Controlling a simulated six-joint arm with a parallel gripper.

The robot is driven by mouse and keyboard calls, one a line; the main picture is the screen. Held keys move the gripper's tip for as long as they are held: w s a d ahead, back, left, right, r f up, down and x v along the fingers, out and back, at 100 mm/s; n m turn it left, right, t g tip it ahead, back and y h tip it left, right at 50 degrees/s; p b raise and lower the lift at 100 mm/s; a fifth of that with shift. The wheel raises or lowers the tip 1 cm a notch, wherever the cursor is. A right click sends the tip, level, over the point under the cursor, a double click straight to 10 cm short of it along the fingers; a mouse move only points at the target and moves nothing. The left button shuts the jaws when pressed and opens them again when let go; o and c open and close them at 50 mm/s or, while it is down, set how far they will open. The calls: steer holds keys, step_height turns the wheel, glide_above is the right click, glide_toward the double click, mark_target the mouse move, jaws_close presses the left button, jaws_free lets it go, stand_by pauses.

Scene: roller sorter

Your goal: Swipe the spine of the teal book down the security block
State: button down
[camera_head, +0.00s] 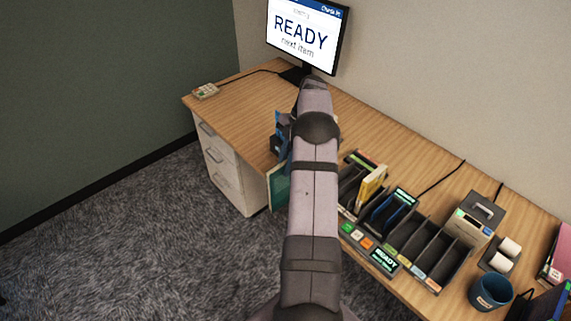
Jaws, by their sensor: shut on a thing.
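The teal book (278,187) shows partly at the desk's front edge, just left of my arm. It looks upright, with its lower part in front of the desk's side. My gripper (286,160) is mostly hidden behind my own arm and is shut on the teal book. A dark and blue object (281,128) shows just above the book, partly covered by my arm. I cannot tell whether it is the security block or part of my wrist. The book's spine cannot be made out.
A sorter rack (428,245) with several slots stands on the desk right of my arm, holding a yellow book (372,184) and a blue one (392,208). A monitor (305,35) reads "READY next item". The desk's left part is mostly clear.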

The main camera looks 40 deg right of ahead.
steer(key=shift+a, duration=0.15)
steer(key=shift+a+b, duration=0.45)
steer(key=shift+a, duration=0.4)
steer(key=shift+r, duration=0.15)
step_height(320, 180, up, 12)
steer(key=p, duration=0.8)
stand_by(0.5)
